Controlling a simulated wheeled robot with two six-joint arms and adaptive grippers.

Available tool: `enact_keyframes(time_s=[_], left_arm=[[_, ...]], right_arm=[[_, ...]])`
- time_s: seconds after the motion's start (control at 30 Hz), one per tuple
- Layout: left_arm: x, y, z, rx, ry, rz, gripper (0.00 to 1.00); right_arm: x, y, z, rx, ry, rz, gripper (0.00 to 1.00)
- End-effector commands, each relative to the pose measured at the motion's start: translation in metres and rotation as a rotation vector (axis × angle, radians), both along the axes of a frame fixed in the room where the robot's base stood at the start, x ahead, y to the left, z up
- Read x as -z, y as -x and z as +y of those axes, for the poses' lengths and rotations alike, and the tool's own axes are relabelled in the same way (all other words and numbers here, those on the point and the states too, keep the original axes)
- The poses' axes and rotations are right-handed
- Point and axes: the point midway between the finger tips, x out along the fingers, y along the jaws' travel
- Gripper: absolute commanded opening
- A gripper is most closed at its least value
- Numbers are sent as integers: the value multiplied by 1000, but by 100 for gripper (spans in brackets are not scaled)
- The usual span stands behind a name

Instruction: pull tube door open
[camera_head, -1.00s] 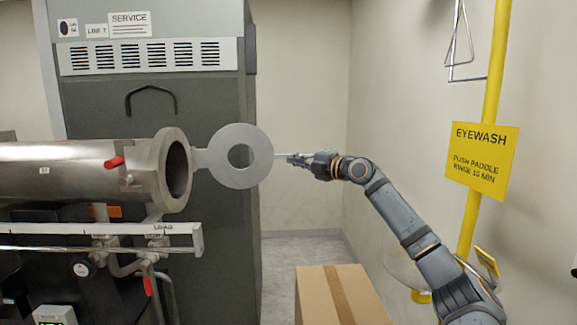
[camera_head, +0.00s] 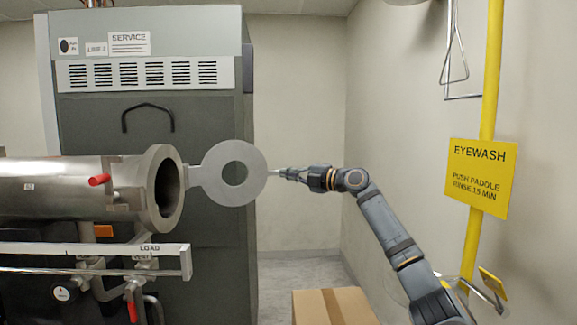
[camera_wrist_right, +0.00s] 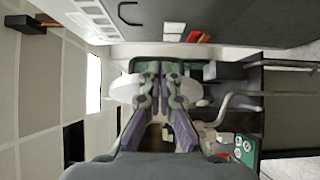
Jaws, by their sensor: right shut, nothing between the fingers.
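The metal tube (camera_head: 55,182) lies at the left, its flanged round mouth (camera_head: 168,188) showing dark inside. The tube door, a flat grey disc with a round hole (camera_head: 209,182), stands out to the right of the mouth, joined near the flange by a short tab. The mouth is uncovered. My right gripper (camera_head: 280,173) is at the disc's right edge, fingers shut and empty; whether they touch the disc is unclear. In the right wrist view its fingers (camera_wrist_right: 157,72) are together, with a pale rounded shape behind them. My left gripper is not in view.
A tall grey service cabinet (camera_head: 150,215) stands behind the tube. A white rail (camera_head: 85,249) runs below it. A cardboard box (camera_head: 312,308) is at the bottom centre. A yellow eyewash pole (camera_head: 490,90) with a sign (camera_head: 480,178) stands at the right wall.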

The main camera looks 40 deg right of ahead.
Motion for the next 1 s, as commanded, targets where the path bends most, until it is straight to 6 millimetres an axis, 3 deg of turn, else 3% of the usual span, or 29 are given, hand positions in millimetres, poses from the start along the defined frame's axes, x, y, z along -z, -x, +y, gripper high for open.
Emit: enact_keyframes(time_s=[0.3, 0.5, 1.0], left_arm=[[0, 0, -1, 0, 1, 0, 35], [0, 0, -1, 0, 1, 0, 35], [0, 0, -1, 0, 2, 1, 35]], right_arm=[[-58, 0, 1, -2, -5, -9, 0], [-85, 0, 1, -1, -4, -5, 0], [-95, 0, 1, 0, -1, -1, 0]])
